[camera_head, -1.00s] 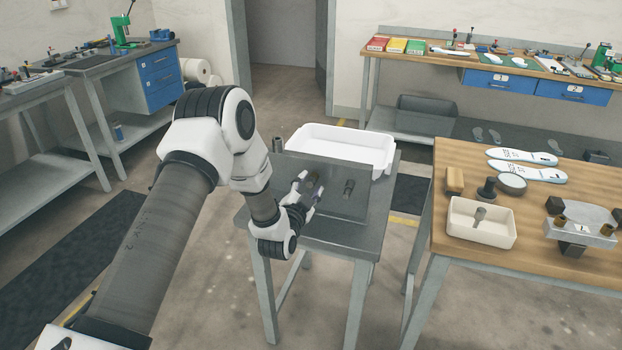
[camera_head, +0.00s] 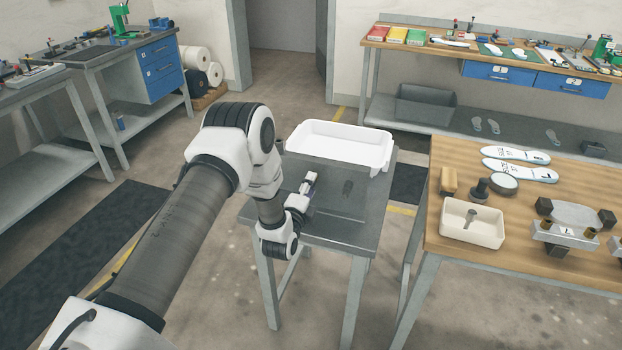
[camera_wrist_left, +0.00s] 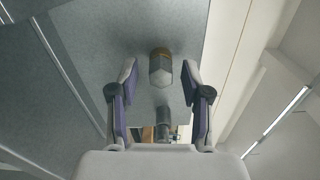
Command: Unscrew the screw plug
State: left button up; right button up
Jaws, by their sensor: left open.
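My left gripper (camera_head: 309,184) is open above the small grey metal table (camera_head: 345,240). In the left wrist view, its two purple-padded fingers (camera_wrist_left: 160,78) stand apart. A short plug-like part (camera_wrist_left: 160,68) with a brownish end and a grey faceted end shows in line with the gap between the fingertips. I cannot tell how far it is from them, and no contact shows. A darker cylinder (camera_wrist_left: 163,118) shows lower in the same gap. My right gripper is out of view.
A white tray (camera_head: 340,145) stands at the table's back. On the right, a wooden bench (camera_head: 480,258) carries a cream bin (camera_head: 472,222), insoles (camera_head: 520,171) and a metal fixture (camera_head: 567,232). Open floor lies in front of the table.

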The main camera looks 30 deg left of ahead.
pick_arm(q)
jog(key=m+p, duration=0.6)
jog(key=m, duration=0.5)
jog(key=shift+r, duration=0.1)
grip_shut()
jog(key=n+b, duration=0.1)
jog(key=n, duration=0.5)
